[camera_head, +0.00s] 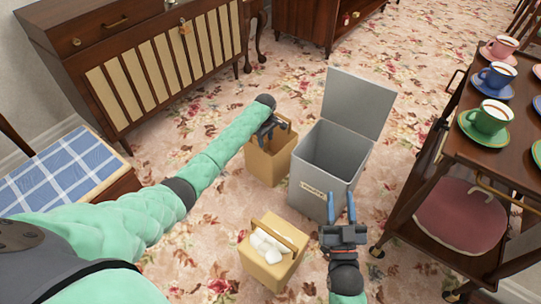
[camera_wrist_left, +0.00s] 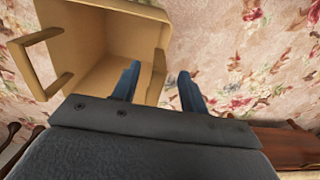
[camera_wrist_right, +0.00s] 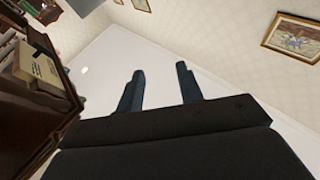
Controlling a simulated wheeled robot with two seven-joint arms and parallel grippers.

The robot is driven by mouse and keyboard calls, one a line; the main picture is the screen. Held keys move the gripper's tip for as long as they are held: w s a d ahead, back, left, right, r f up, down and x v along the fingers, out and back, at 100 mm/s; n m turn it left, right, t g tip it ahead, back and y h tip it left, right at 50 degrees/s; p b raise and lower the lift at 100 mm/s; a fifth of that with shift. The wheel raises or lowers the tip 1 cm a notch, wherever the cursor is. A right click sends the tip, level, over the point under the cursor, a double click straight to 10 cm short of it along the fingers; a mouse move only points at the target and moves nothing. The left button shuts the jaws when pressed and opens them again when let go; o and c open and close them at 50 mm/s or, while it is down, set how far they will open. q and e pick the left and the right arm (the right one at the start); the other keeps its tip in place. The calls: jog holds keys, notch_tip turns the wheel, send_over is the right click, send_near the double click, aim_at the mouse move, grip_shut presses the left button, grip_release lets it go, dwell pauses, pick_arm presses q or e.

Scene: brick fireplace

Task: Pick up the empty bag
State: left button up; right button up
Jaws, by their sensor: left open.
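The empty bag (camera_head: 268,165) is a tan, open-topped bag with handles, standing on the floor left of the grey bin. In the left wrist view its bare inside (camera_wrist_left: 105,45) shows. My left gripper (camera_head: 271,128) is over the bag's top, open. In the left wrist view its fingers (camera_wrist_left: 158,80) appear on either side of one tan handle (camera_wrist_left: 160,68); I cannot tell how deep the handle sits between them. My right gripper (camera_head: 339,207) is open and empty in front of the bin, and its fingers show apart in the right wrist view (camera_wrist_right: 158,80).
A grey bin (camera_head: 315,187) with its lid raised stands right beside the bag. A second tan bag (camera_head: 262,271) holding white items stands nearer me. A wooden cart (camera_head: 437,160) with cups is at right, a cabinet (camera_head: 110,85) at back left. Floral carpet lies between.

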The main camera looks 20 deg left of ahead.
aim_at(265, 142)
pick_arm(q)
notch_tip(265, 142, down, 4)
jog(key=shift+a+f+b, duration=0.15)
jog(key=shift+b, duration=0.45)
pick_arm(e)
jog(key=s+d+r+t, duration=0.1)
jog(key=s+r+t, duration=0.1)
jog(key=r, duration=0.4)
jog(key=s+r+t+y, duration=0.1)
jog(key=s+r+t, duration=0.1)
jog(key=r, duration=0.5)
jog(key=shift+d+t+y, duration=0.3)
jog(key=shift+d+t, duration=0.05)
jog(key=shift+t, duration=0.25)
pick_arm(q)
jog(key=shift+c, duration=0.4)
grip_shut()
